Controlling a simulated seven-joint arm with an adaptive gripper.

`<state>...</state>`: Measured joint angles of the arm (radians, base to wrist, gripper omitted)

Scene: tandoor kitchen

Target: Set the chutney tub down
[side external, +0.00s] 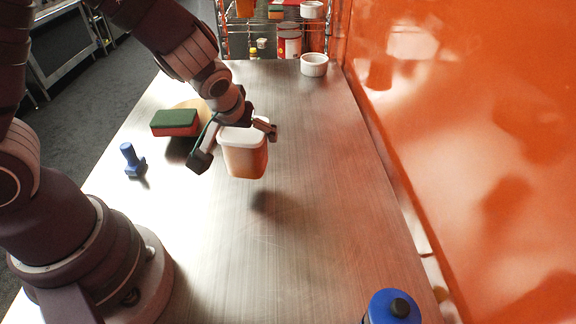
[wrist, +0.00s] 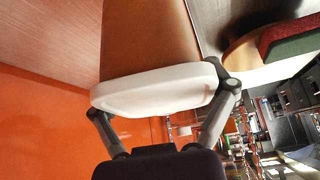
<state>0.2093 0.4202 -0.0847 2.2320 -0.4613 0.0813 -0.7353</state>
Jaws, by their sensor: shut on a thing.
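The chutney tub (side external: 246,157) has an orange-brown body and a white lid. My gripper (side external: 240,128) is shut on it near the lid and holds it upright above the steel counter. A dark shadow lies on the counter below the tub, apart from it. In the wrist view the tub (wrist: 150,40) fills the upper middle, its white lid towards me, with the fingers of my gripper (wrist: 163,97) on both sides. The tub's underside is hidden.
A green and red sponge (side external: 175,122) by a round tan board (side external: 196,106) and a blue stamp-like object (side external: 132,160) are at left. A white ramekin (side external: 314,64) stands at the back, a blue-topped bottle (side external: 393,308) at front right. The steel counter (side external: 315,200) is clear right of the tub.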

